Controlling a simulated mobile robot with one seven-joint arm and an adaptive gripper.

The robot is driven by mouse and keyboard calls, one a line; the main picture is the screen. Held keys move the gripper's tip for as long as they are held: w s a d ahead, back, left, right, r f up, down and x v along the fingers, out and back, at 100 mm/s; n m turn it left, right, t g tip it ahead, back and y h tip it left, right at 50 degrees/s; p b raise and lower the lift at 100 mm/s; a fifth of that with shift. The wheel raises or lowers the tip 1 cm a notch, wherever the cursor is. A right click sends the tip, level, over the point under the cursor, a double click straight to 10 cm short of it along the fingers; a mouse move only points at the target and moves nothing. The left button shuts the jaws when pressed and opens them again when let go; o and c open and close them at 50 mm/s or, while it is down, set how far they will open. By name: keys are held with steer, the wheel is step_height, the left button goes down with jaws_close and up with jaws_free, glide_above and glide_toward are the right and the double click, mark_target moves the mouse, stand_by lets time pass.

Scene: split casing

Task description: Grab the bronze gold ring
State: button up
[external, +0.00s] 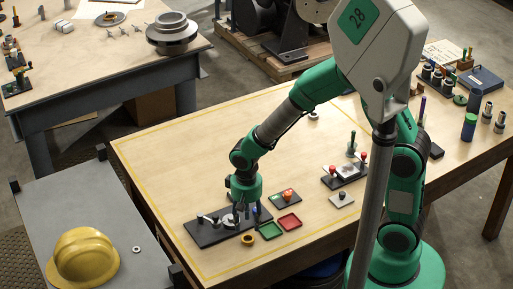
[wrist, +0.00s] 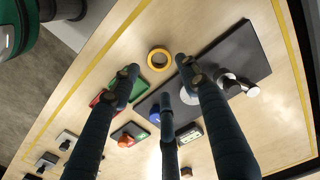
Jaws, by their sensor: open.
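The bronze gold ring (external: 247,239) lies flat on the wooden table, just in front of the black plate and left of the green tray. In the wrist view the ring (wrist: 158,59) shows whole, with bare wood in its hole, just beyond and between the tips of the two outer fingers. My gripper (external: 240,213) points down over the black plate, slightly behind the ring in the external view. In the wrist view my gripper (wrist: 160,76) has its three dark fingers spread and nothing between them. The ring appears untouched.
The black plate (external: 202,237) carries small metal parts and lies beside the ring. A green tray (external: 270,231) and a red tray (external: 289,222) sit to its right, near a box with a red-orange button (external: 288,195). Bare wood lies left of the plate.

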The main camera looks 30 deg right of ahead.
mark_target(248, 241)
steer(key=shift+f, duration=1.1)
steer(key=shift+f, duration=0.1)
steer(key=shift+f+b, duration=0.6)
steer(key=shift+f, duration=1.9)
steer(key=c, duration=1)
